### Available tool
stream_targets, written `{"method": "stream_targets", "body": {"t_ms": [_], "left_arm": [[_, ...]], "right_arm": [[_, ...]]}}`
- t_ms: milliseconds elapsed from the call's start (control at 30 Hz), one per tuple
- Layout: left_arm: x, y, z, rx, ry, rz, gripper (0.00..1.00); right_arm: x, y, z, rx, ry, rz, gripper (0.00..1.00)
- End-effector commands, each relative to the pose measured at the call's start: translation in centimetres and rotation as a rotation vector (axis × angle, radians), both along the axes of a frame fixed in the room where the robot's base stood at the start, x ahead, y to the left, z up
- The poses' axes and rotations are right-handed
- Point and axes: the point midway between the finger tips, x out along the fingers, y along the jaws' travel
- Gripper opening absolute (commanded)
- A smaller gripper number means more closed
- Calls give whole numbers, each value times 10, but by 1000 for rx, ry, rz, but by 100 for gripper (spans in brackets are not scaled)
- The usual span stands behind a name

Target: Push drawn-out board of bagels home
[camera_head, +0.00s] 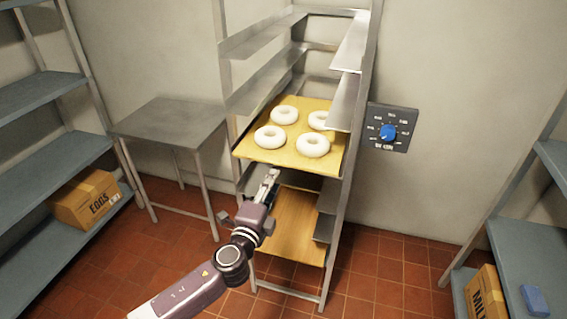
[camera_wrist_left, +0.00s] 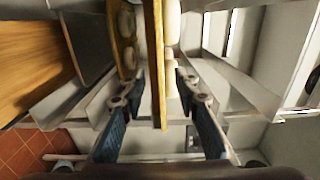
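A yellow-tan board (camera_head: 286,153) carrying several white bagels (camera_head: 313,145) sits on a middle level of the metal rack (camera_head: 347,160). Its front edge is at the rack's front. My left gripper (camera_head: 272,175) is just below and in front of the board's front edge. In the left wrist view my left gripper (camera_wrist_left: 158,82) has its fingers spread, with a board edge (camera_wrist_left: 156,60) showing between them and gaps on both sides. Contact cannot be told. Bagels (camera_wrist_left: 126,55) also show there. My right gripper is in neither view.
A lower wooden board (camera_head: 300,228) lies in the rack under my gripper. A steel table (camera_head: 170,122) stands left of the rack. A dial panel (camera_head: 391,128) is on the wall to its right. Shelves with an egg box (camera_head: 88,200) and a milk box (camera_head: 486,297) flank the room.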

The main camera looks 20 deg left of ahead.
Motion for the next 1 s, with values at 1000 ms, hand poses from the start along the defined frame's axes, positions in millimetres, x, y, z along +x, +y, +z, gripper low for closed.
{"method": "stream_targets", "body": {"t_ms": [1000], "left_arm": [[101, -4, 0, -1, 0, -1, 29]], "right_arm": [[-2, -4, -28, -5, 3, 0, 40]]}}
